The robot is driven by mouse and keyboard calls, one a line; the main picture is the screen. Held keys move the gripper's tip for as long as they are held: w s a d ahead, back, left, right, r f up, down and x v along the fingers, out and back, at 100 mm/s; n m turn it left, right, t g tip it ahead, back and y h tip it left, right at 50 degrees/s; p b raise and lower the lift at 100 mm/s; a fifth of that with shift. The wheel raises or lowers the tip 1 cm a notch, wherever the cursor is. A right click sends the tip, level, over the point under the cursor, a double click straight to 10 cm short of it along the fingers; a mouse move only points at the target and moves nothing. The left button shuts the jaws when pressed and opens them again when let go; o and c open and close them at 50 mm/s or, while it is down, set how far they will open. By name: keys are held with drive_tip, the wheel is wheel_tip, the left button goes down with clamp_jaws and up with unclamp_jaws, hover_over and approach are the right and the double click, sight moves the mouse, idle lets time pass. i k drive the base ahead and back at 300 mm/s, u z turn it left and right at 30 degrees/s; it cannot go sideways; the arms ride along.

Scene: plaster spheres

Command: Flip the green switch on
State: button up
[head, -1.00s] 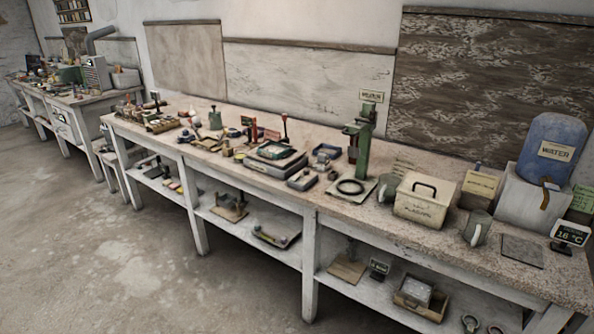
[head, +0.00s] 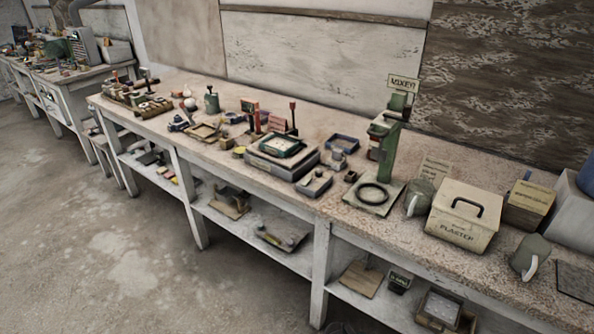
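I cannot make out a green switch for certain at this distance. A green mixer stand (head: 388,150) with a label on top stands upright on the long workbench (head: 320,115), its base plate carrying a black ring (head: 373,193). A small dark device with a raised red-tipped lever (head: 292,115) stands further left on the bench, near a red and green upright item (head: 250,108). Whether any of these bears the switch is too small to tell. My gripper is not in view.
A plaster box (head: 465,215) with a black handle and a grey mug (head: 530,257) stand on the bench's right part. Trays (head: 283,150) and small tools crowd its middle and left. Lower shelves hold more items. The concrete floor (head: 100,240) at front left is clear.

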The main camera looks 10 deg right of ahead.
sight(307, 179)
drive_tip(key=u, duration=0.1)
drive_tip(key=i, duration=0.1)
drive_tip(key=z, duration=0.45)
drive_tip(key=k, duration=1.4)
drive_tip(key=z, duration=0.25)
drive_tip(key=i, duration=0.45)
drive_tip(key=u, duration=0.6)
drive_tip(key=i, duration=0.55)
drive_tip(key=u, duration=0.75)
drive_tip(key=i, duration=0.7)
drive_tip(key=u, duration=0.35)
